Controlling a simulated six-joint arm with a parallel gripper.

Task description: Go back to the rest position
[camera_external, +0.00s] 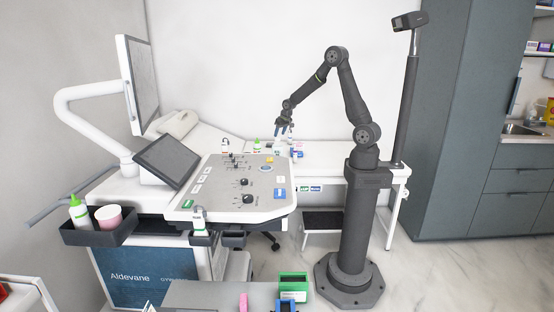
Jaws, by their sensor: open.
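My gripper (284,132) is at the end of my arm, which reaches left from the column and bends downward. It hangs over the white table, near several small items. The fingers look apart, with no object clearly between them; they are small in this view. Beneath and beside the gripper are a green-capped bottle (257,145) and small pink and blue items (297,153). Whether the fingers touch any of these cannot be told from here.
An ultrasound console (235,188) with a monitor (140,84) and tilted screen (166,160) stands left of my column. Its side tray (92,238) holds a bottle (79,212) and pink cup (109,216). A green box (293,287) is in front. Dark cabinets (455,120) stand right; air above the table is clear.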

